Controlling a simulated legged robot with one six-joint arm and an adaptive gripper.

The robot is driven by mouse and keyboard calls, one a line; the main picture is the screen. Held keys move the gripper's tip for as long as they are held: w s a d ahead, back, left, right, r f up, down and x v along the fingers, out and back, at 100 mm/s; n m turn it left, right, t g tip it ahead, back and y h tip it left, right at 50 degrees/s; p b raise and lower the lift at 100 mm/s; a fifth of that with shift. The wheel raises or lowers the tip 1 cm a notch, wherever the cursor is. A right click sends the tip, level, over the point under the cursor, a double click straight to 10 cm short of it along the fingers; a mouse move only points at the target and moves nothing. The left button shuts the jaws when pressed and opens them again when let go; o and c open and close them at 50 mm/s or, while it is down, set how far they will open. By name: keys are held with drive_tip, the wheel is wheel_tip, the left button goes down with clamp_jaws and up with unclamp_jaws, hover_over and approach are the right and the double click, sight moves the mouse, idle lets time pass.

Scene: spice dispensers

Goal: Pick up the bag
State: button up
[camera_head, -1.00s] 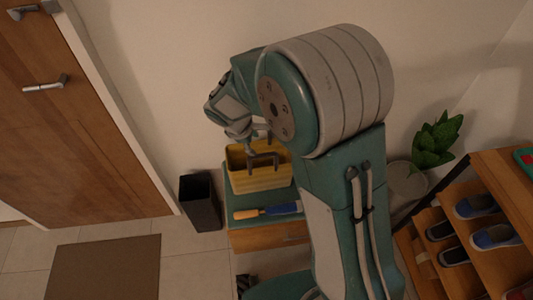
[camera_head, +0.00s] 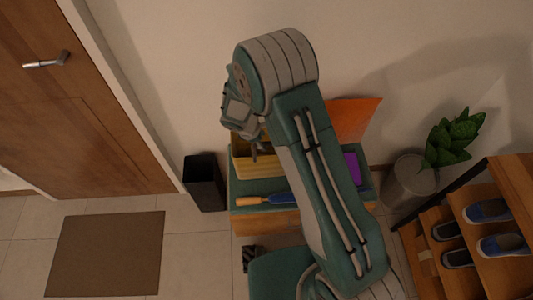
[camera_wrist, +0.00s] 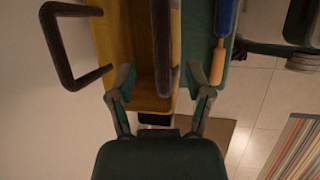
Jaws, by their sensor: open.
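The bag (camera_head: 241,165) is yellow with dark handles and stands on a green-topped bench (camera_head: 243,188). My arm covers its right part in the head view. In the wrist view the yellow bag (camera_wrist: 135,62) fills the upper middle. One dark handle (camera_wrist: 163,55) runs between my open fingers, and the other handle (camera_wrist: 66,60) sticks out to the left. My gripper (camera_wrist: 165,85) is open at the bag's top, with nothing clamped. In the head view my gripper (camera_head: 256,150) is small and partly hidden by the wrist.
A blue tool with an orange handle (camera_head: 252,200) lies in front of the bag. A purple item (camera_head: 351,168) and an orange panel (camera_head: 354,117) are right of my arm. A black bin (camera_head: 204,184) stands left, a plant (camera_head: 452,140) and shoe rack (camera_head: 472,216) right.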

sight(264, 143)
drive_tip(key=x, duration=0.3)
drive_tip(key=shift+a+f, duration=0.2)
drive_tip(key=shift+f, duration=0.1)
drive_tip(key=shift+d, duration=0.1)
clamp_jaws()
drive_tip(key=shift+r, duration=0.1)
